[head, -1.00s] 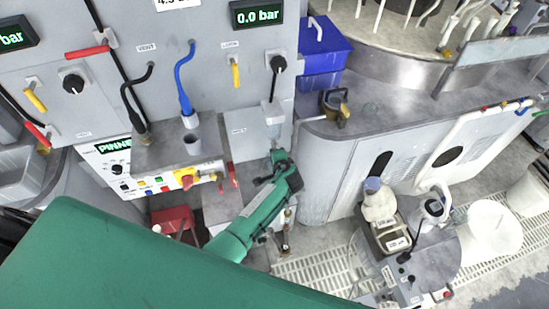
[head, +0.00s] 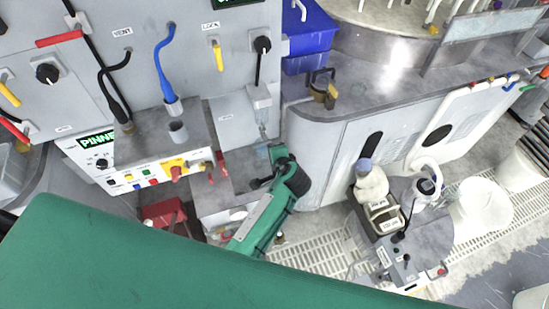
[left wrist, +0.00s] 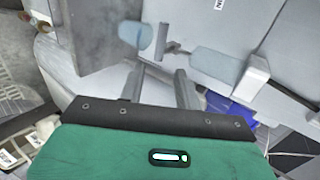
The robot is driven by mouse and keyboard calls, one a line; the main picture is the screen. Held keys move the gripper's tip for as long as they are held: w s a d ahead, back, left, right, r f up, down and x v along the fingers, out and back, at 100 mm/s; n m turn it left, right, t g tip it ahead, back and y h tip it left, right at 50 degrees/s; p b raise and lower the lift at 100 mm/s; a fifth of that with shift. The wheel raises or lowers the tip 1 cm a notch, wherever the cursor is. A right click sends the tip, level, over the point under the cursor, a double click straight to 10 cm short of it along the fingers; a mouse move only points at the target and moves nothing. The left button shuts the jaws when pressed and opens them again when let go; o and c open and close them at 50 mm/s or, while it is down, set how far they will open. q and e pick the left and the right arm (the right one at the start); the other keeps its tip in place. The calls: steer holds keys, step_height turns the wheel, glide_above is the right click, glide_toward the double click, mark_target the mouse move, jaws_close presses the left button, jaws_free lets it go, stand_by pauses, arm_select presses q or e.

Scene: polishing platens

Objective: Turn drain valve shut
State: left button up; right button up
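My left gripper (left wrist: 158,76) shows in the left wrist view as two grey fingers standing apart, with nothing between them. In the head view its green wrist (head: 262,215) reaches toward the low corner beside the panel; its fingertips are hidden there. I cannot tell for certain which fitting is the drain valve. A small red handle (head: 220,166) sits to the left of my wrist, under the panel. A brass valve (head: 322,90) with a dark handle stands on the counter behind. My right gripper is out of view.
A grey panel (head: 215,20) with levers, hoses and knobs stands behind. A blue bin (head: 308,38) is beside it. A curved grey cabinet (head: 335,160) stands right of my wrist. A small station (head: 420,240) with bottles and a white bucket (head: 482,205) are farther right.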

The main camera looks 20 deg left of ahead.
arm_select(q)
steer(key=shift+v, duration=1)
steer(key=s+a+f+g+h+b, duration=0.1)
steer(key=s+f+h, duration=0.1)
steer(key=s+f, duration=0.65)
steer(key=s+f+n+g+h, duration=0.1)
steer(key=s+f+g, duration=0.15)
steer(key=f, duration=1.15)
steer(key=s+a+f+g+h+b, duration=0.1)
steer(key=s+f+h, duration=0.1)
steer(key=s+f, duration=0.65)
steer(key=s+a+f+n+g, duration=0.1)
steer(key=s+a+f+n, duration=0.1)
steer(key=s+f, duration=0.4)
steer(key=s+a+f+n+g+h, duration=0.1)
steer(key=s+a+f+n, duration=0.2)
steer(key=s, duration=1)
steer(key=s+a+f+n+g, duration=0.1)
steer(key=s+a+f+n, duration=0.1)
steer(key=s+a+f, duration=0.3)
steer(key=s+f, duration=0.4)
steer(key=shift+s+a+f+n+g+b, duration=0.25)
steer(key=shift+s+f+n+g+b, duration=0.05)
steer(key=shift+s+n+g+b, duration=0.1)
